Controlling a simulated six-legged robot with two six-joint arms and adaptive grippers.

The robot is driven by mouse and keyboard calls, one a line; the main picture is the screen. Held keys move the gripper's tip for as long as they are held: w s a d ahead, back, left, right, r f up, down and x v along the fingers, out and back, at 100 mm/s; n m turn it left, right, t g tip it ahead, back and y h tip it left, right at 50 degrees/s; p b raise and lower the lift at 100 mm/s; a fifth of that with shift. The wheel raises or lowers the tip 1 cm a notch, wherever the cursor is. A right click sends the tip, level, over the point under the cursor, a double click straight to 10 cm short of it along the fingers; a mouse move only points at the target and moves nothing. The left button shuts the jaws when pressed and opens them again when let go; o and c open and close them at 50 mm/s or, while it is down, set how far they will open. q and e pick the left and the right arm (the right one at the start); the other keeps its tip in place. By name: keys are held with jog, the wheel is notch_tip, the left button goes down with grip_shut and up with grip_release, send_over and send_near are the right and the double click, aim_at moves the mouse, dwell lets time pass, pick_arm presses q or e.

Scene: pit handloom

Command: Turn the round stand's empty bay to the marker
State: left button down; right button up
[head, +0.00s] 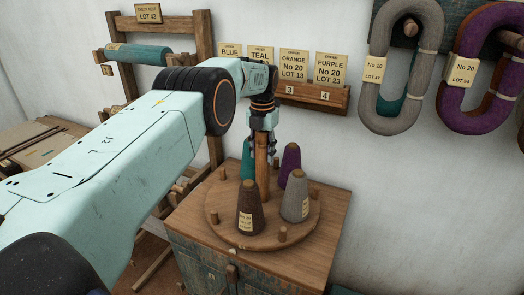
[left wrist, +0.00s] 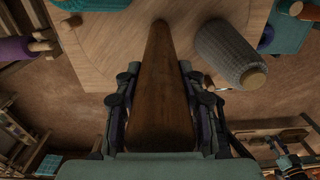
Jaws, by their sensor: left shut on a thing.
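The round stand (head: 226,205) is a wooden disc with a tall brown centre post (head: 262,172) and short pegs around its rim. It carries a teal cone (head: 247,168), a purple cone (head: 290,160), a grey cone (head: 296,202) and a dark brown cone (head: 249,212). The disc's left side, between the teal and brown cones, looks bare. My left gripper (head: 263,143) is shut on the post from above; the left wrist view shows the post (left wrist: 160,75) between its fingers. A small pale spot (head: 232,250) is at the front edge; I cannot tell whether it is the marker. My right gripper is out of view.
The stand sits on a wooden chest (head: 325,235). Behind it, labelled cards and a numbered wooden rack (head: 318,95) are on the wall. Grey (head: 370,100) and purple (head: 462,100) yarn hanks hang at right. A wooden frame (head: 203,35) stands at back left.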

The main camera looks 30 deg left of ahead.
pick_arm(q)
jog(key=shift+w+r, duration=0.2)
jog(key=shift+r, duration=0.1)
jog(key=c, duration=1.2)
grip_release()
jog(key=o, duration=0.4)
jog(key=shift+f, duration=0.2)
jog(key=shift+s, duration=0.1)
notch_tip(320, 180, up, 12)
jog(key=shift+f, duration=0.1)
